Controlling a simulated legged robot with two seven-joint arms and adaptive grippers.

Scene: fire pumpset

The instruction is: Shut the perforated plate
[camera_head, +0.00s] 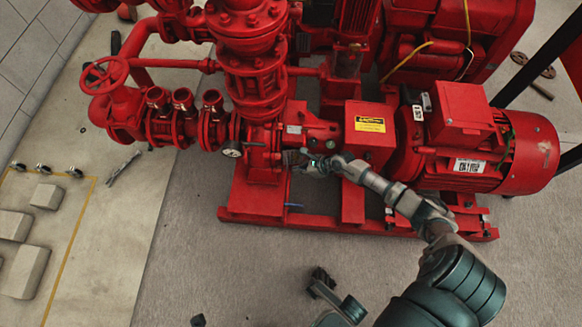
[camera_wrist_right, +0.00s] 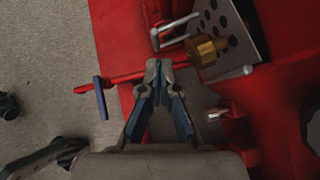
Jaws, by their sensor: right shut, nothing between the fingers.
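The perforated plate (camera_wrist_right: 236,31) is a grey metal sheet with round dark holes, at the top right of the right wrist view. It stands tilted out from the red pump housing, with a brass fitting (camera_wrist_right: 203,51) beside it. My right gripper (camera_wrist_right: 158,66) is shut and empty, its fingertips together to the lower left of the plate and apart from it. In the head view my right gripper (camera_head: 301,164) is at the pump's middle, where the plate is too small to make out clearly.
A red rod with a blue handle (camera_wrist_right: 101,97) lies left of my right fingertips, and a metal pin (camera_wrist_right: 177,24) is above them. The red motor (camera_head: 520,155) is at right, with valves and a handwheel (camera_head: 104,75) at left. Open floor (camera_head: 240,265) lies in front.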

